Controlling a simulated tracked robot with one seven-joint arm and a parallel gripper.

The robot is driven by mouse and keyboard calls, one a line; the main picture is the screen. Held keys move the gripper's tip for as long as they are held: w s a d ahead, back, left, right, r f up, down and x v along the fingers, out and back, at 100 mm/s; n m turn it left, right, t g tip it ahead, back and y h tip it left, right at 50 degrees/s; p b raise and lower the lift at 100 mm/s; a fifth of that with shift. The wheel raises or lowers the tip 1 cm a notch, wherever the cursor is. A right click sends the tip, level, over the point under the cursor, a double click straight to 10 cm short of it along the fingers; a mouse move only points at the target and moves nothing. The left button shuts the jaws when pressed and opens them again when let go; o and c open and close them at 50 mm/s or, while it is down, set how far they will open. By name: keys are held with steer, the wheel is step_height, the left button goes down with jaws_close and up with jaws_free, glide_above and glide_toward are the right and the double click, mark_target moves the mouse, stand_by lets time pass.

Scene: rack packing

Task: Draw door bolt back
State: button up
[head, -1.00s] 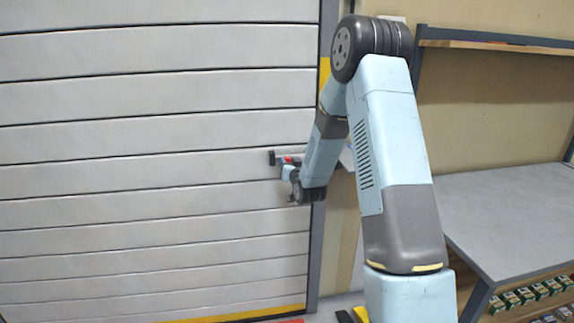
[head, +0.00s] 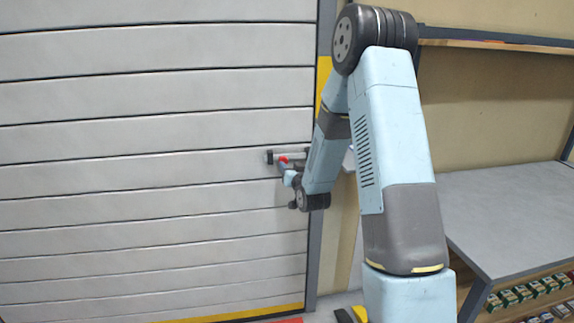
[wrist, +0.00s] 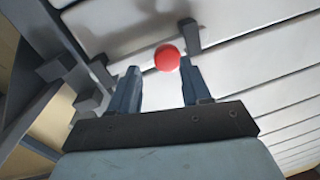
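The door bolt (head: 296,156) is a short grey horizontal bar with a dark left end, at the right edge of the pale slatted door (head: 150,135). Its red round knob (head: 283,160) shows near the bar's left end, and also in the wrist view (wrist: 167,58). My gripper (head: 287,170) is just below and in front of the knob. In the wrist view its two blue-grey fingers stand apart, with the knob at the gap between their tips. I cannot tell whether either finger touches it. My arm hides the bolt's right part in the head view.
A dark door post (head: 314,250) runs along the door's right edge. Grey brackets (wrist: 55,68) stand left of the fingers in the wrist view. A grey-topped bench (head: 505,210) with small boxes below stands at the right, under a shelf (head: 490,40).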

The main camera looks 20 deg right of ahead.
steer(key=s, duration=0.9)
steer(key=shift+d, duration=0.2)
steer(key=shift+s, duration=0.1)
steer(key=shift+o, duration=1.3)
steer(key=shift+f, duration=0.25)
steer(key=m+y, duration=0.5)
steer(key=m, duration=0.8)
glide_toward(290, 158)
steer(key=w+a, duration=0.7)
steer(key=w, duration=0.1)
steer(key=shift+w+r+g, duration=0.2)
steer(key=shift+r+g, duration=0.2)
steer(key=shift+r, duration=0.05)
steer(key=shift+a, duration=0.1)
steer(key=shift+s, duration=0.1)
jaws_close()
